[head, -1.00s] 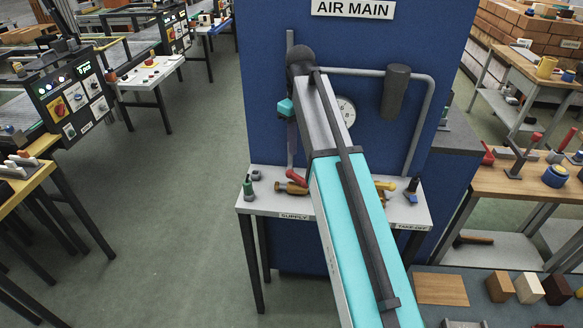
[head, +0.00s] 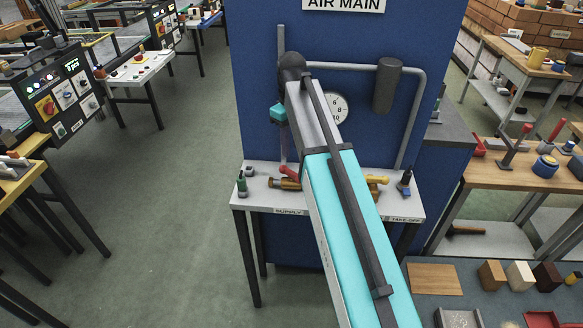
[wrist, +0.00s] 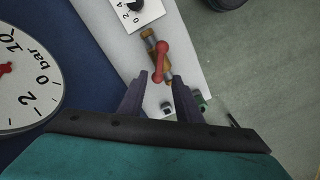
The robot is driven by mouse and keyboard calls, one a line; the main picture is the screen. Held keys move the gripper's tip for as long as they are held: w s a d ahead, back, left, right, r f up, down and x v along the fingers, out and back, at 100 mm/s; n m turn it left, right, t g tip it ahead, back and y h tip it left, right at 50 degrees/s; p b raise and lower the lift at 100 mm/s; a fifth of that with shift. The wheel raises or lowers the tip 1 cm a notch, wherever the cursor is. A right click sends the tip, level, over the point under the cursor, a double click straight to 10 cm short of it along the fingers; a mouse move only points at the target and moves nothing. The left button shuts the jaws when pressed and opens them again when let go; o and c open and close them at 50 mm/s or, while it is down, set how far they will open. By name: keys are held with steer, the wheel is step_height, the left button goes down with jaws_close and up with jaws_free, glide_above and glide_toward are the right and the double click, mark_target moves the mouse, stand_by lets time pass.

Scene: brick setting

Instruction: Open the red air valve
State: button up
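The red air valve handle (head: 290,173) lies across a brass valve body (head: 285,184) on the supply side of the white shelf (head: 262,198). My arm hides part of the shelf to its right. In the wrist view the red handle (wrist: 161,60) sits on the brass body, beyond my fingertips and roughly centred between them. My gripper (wrist: 161,77) is open and empty, its two dark fingers apart, and does not appear to touch the handle.
A pressure gauge (head: 334,108) is on the blue panel (head: 258,100); its dial (wrist: 22,75) fills the left of the wrist view. A yellow-handled valve (head: 376,180) is on the take-off side. Small green (head: 242,185) and blue (head: 405,184) items stand near the shelf ends. Open floor lies left.

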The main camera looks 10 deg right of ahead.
mark_target(292, 172)
steer(key=shift+f+p, duration=1.35)
steer(key=shift+f, duration=3.8)
steer(key=shift+c, duration=0.4)
jaws_close()
steer(key=shift+d, duration=0.15)
